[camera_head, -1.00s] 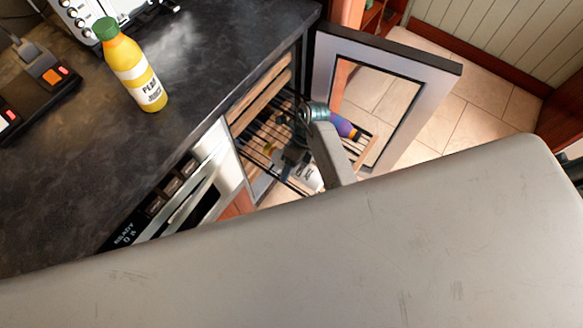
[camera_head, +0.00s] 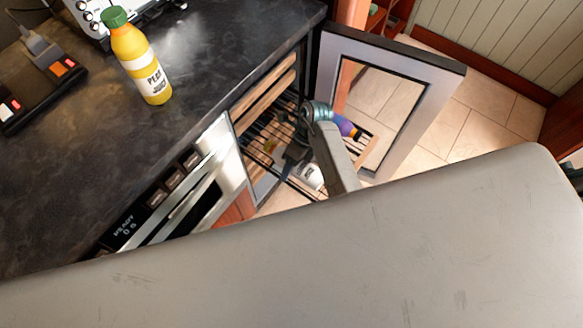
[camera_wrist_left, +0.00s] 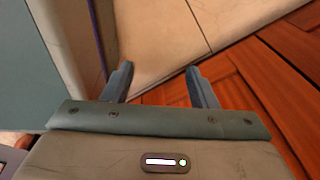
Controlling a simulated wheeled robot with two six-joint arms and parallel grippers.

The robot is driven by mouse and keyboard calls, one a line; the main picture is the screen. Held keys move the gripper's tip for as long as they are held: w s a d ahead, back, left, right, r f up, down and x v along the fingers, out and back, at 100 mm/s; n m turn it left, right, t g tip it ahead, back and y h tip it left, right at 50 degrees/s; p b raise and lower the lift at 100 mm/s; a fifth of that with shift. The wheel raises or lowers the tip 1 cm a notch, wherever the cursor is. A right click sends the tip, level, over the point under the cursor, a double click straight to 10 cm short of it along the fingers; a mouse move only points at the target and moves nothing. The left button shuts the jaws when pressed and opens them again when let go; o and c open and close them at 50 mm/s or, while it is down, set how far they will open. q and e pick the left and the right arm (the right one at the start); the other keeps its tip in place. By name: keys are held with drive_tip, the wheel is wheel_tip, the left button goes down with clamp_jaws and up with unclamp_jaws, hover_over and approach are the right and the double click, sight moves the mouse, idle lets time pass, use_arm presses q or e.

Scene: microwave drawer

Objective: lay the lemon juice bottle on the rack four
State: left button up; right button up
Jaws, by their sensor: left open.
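A yellow bottle (camera_head: 137,58) with a green cap stands upright on the dark counter; its label seems to read "PEAR JUICE". The open cabinet under the counter holds slatted racks (camera_head: 263,95). My right gripper (camera_head: 286,162) is inside the cabinet opening, low over a slatted rack; its fingers are dark and small, so their opening is unclear. A bottle with a whitish label (camera_head: 310,177) lies beside or under it, partly hidden; I cannot tell whether it is the lemon juice. My left gripper (camera_wrist_left: 160,85) is open and empty in the left wrist view, above the floor.
The framed glass door (camera_head: 395,100) stands open to the right of the racks. A purple-ended bottle (camera_head: 346,127) lies near my right wrist. An oven front (camera_head: 190,200) is left of the racks. A dark device (camera_head: 45,85) and a silver appliance (camera_head: 90,15) occupy the counter.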

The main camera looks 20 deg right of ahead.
drive_tip(key=shift+o, duration=0.8)
drive_tip(key=d+r, duration=0.1)
drive_tip(key=w+d+r, duration=0.1)
drive_tip(key=r, duration=0.1)
drive_tip(key=shift+w+d, duration=0.15)
drive_tip(key=shift+d, duration=0.25)
use_arm(q)
drive_tip(key=s+r+p, duration=0.1)
drive_tip(key=p, duration=0.1)
drive_tip(key=s+r+p, duration=0.1)
drive_tip(key=p, duration=0.1)
drive_tip(key=shift+s+r+p, duration=0.2)
drive_tip(key=shift+r+p, duration=0.05)
drive_tip(key=shift+p, duration=0.1)
use_arm(e)
drive_tip(key=a+v, duration=0.1)
drive_tip(key=v, duration=0.5)
drive_tip(key=shift+r, duration=0.55)
